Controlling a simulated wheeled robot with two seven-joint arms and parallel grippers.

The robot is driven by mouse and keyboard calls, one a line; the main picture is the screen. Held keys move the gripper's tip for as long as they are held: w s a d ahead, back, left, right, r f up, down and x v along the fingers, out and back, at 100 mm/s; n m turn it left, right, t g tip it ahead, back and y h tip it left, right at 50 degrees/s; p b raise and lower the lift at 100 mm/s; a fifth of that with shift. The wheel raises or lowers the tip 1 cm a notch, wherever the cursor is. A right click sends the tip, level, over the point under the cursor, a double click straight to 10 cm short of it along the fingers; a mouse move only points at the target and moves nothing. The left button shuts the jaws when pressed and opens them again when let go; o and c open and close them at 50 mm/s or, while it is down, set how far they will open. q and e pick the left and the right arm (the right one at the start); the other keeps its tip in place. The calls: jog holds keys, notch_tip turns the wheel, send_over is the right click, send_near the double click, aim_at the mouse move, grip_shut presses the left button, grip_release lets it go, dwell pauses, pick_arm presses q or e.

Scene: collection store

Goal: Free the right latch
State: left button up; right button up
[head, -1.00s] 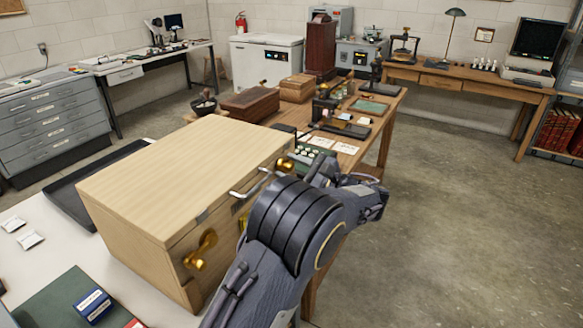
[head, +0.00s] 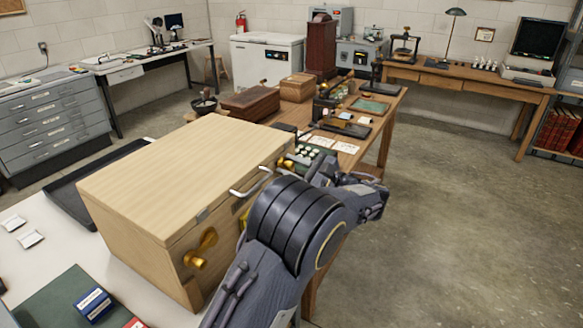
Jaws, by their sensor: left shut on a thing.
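A pale wooden case (head: 180,170) stands on the white table with its lid down. On its front face, a brass latch (head: 201,247) sits near the left end and a grey metal handle (head: 252,183) in the middle. The right latch (head: 287,163) is a small bit of brass at the far right end, mostly hidden. My left gripper (head: 302,164) is at that end, shut on the right latch; its fingertips are small and partly hidden by my own arm. My right gripper is not in view.
A black tray (head: 72,205) lies behind the case. A green mat (head: 52,306) with a blue box (head: 93,304) is at the lower left. A wooden table (head: 385,118) with several objects stands beyond the case. Open floor (head: 470,230) lies to the right.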

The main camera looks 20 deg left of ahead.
pick_arm(q)
jog(key=shift+f, duration=0.25)
jog(key=shift+s+f+n+y+b, duration=0.15)
jog(key=shift+f+n+b, duration=0.35)
jog(key=shift+n+b, duration=0.75)
jog(key=shift+s+f+n+y+b, duration=0.1)
jog(key=shift+f+n+b, duration=0.4)
jog(key=shift+n+b, duration=0.65)
jog(key=shift+s+f+n+y+b, duration=0.15)
jog(key=shift+f+n+b, duration=0.35)
jog(key=shift+n+b, duration=0.75)
jog(key=shift+m, duration=0.25)
jog(key=o, duration=0.8)
jog(key=shift+r, duration=0.15)
jog(key=shift+c, duration=0.2)
jog(key=shift+d, duration=0.1)
jog(key=v, duration=0.7)
jog(key=shift+d, duration=0.35)
